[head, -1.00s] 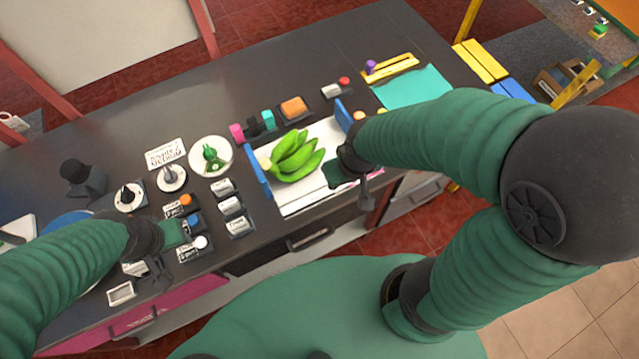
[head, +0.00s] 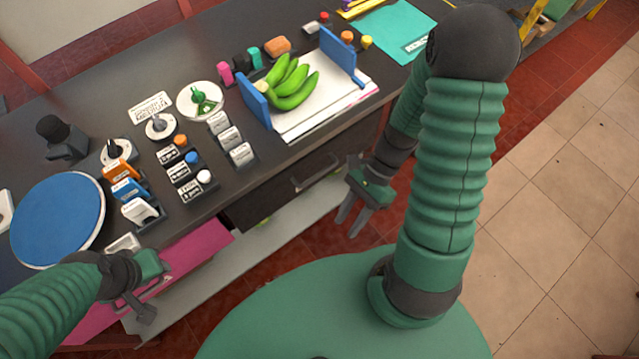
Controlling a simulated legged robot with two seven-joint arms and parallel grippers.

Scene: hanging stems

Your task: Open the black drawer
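The black drawer (head: 275,198) is in the front of the dark counter, below the bananas, and its front looks about flush with the counter. Its grey bar handle (head: 312,180) faces me. My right gripper (head: 352,220) is in front of the counter, right of the handle and apart from it. Its two fingers are spread and point down, with nothing between them. My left gripper (head: 142,300) is low at the left, by the handle of the pink drawer (head: 200,250). Its fingers overlap in view, and I cannot tell whether it touches that handle.
On the counter (head: 235,170) stand green bananas (head: 290,85) on white sheets between blue bookends (head: 255,101), several switches and buttons, and a blue disc (head: 58,218). A pale shelf (head: 285,222) runs below the black drawer. The floor to the right is clear.

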